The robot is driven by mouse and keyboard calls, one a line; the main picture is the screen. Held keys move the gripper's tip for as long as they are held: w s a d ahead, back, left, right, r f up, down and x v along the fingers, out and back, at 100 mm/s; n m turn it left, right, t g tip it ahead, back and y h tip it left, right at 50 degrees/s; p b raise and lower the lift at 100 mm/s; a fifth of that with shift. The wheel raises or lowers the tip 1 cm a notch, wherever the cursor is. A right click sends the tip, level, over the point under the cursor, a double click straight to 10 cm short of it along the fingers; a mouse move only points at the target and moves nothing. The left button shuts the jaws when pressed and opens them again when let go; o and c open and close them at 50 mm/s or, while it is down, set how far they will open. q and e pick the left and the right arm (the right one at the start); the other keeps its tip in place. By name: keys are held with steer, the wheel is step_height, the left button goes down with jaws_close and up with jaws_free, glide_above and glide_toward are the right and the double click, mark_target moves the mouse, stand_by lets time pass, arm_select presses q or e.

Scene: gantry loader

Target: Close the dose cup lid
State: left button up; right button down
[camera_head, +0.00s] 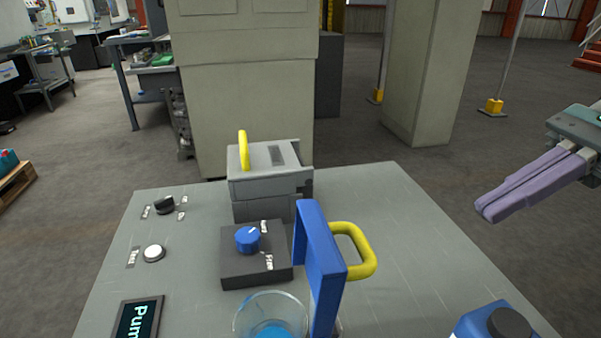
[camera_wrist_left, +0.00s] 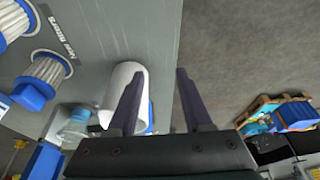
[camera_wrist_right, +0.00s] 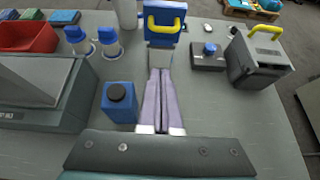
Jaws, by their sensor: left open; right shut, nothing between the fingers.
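The dose cup (camera_head: 270,318) is clear and holds blue liquid, at the front of the grey worktop. Its blue lid (camera_head: 318,268) stands upright and open at the cup's right side, with a yellow loop handle (camera_head: 368,262) facing right. The lid (camera_wrist_right: 166,12) and handle (camera_wrist_right: 150,24) also show in the right wrist view, ahead of my right fingertips and apart from them. My right gripper (camera_head: 485,212) is shut and empty, to the right of the lid. My left gripper (camera_wrist_left: 158,72) is open and empty beside a white cylinder (camera_wrist_left: 122,82); it is outside the head view.
A control box with a blue knob (camera_head: 247,238) and a grey box with a yellow handle (camera_head: 270,170) stand behind the cup. A blue bottle with a dark cap (camera_head: 510,322) is at the front right. The worktop's back right (camera_head: 370,195) is clear.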

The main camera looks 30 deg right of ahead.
mark_target(369, 249)
arm_select(q)
steer(key=shift+f, duration=0.4)
steer(key=shift+a+r+p, duration=0.1)
steer(key=shift+r+p, duration=0.3)
steer(key=shift+r, duration=0.25)
arm_select(e)
steer(key=w+a+f, duration=0.2)
steer(key=a, duration=0.8)
steer(key=shift+w+f, duration=0.25)
steer(key=shift+w, duration=0.1)
arm_select(q)
steer(key=shift+r, duration=0.1)
steer(key=shift+w+a+r+p, duration=0.1)
steer(key=shift+a+r+p, duration=0.15)
steer(key=shift+r+p, duration=0.3)
arm_select(e)
steer(key=shift+a+r+h, duration=0.25)
steer(key=shift+r+h, duration=0.05)
steer(key=shift+h, duration=0.1)
arm_select(q)
steer(key=shift+r, duration=0.2)
arm_select(e)
steer(key=shift+w+a+r, duration=0.1)
